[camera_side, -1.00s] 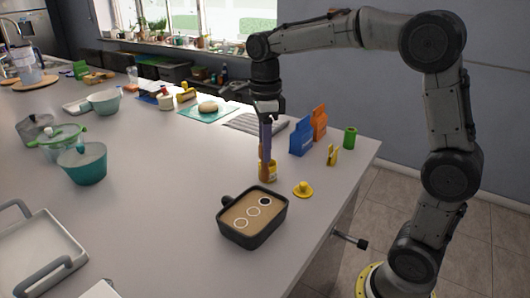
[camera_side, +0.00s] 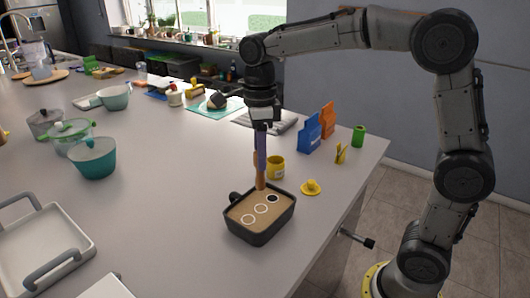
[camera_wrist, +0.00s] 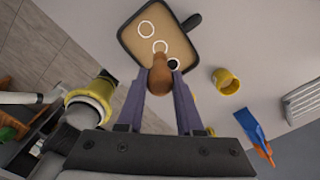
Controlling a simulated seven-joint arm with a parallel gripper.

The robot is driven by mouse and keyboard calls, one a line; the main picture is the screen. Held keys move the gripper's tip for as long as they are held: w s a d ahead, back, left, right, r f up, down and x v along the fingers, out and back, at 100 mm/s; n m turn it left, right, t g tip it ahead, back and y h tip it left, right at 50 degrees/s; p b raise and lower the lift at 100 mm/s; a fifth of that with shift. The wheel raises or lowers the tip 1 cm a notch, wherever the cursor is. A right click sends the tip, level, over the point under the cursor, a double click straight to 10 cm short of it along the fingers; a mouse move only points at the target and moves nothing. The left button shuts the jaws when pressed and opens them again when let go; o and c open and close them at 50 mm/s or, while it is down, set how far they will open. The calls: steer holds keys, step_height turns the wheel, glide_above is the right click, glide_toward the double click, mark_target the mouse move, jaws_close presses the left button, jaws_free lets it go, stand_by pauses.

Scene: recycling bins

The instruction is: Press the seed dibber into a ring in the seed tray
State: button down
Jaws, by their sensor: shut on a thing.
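The seed tray (camera_side: 281,219) is a dark pan of tan soil with a stub handle. Its soil has two white rings (camera_side: 261,208) and one dark-centred ring (camera_side: 272,198) in a row. My gripper (camera_side: 260,160) is shut on the wooden seed dibber (camera_side: 261,179), which points down, upright. In the side view the dibber's lower end is at the tray's back edge, near the dark-centred ring. In the wrist view the dibber (camera_wrist: 160,77) sits between the purple fingers, just beside that ring. I cannot tell if its tip touches the soil.
A yellow cup (camera_side: 276,167) stands close behind the tray, and a yellow knobbed piece (camera_side: 311,187) lies to its right. Blue (camera_side: 308,139) and orange (camera_side: 327,120) packets stand further back.

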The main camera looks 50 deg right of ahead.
mark_target(261, 189)
steer(key=shift+f, duration=2.7)
steer(key=shift+f, duration=0.55)
steer(key=shift+r, duration=3.55)
